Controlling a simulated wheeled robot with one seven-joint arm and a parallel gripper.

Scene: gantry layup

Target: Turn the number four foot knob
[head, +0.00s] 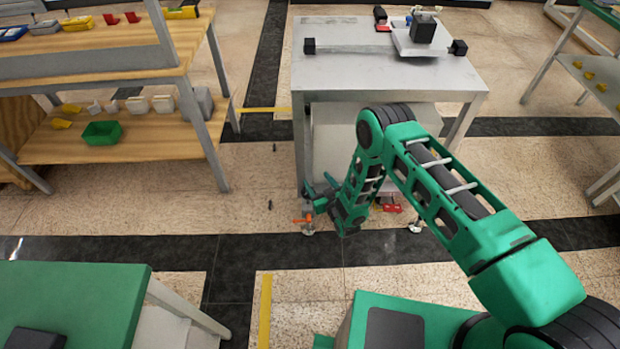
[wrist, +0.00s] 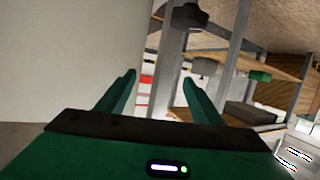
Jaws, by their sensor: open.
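My gripper (head: 325,198) is low beside the front left leg of the grey metal table (head: 385,72). In the wrist view its two green fingers (wrist: 160,96) are spread apart with nothing between them. A dark round knob-like foot part (wrist: 188,17) shows beyond the fingers near the top of the wrist view, apart from them. A similar greyer one (wrist: 205,67) is farther off. In the head view a pale foot (head: 308,230) with an orange part is at the front left, and another foot (head: 415,227) is at the front right. No number is readable.
A wooden shelf unit (head: 110,148) with a green bin (head: 101,133) stands left. A green-topped table (head: 75,300) is at the lower left. A red object (head: 390,207) lies near the table's base. Open floor lies left of the table. A large pale surface (wrist: 70,60) fills the wrist view's left.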

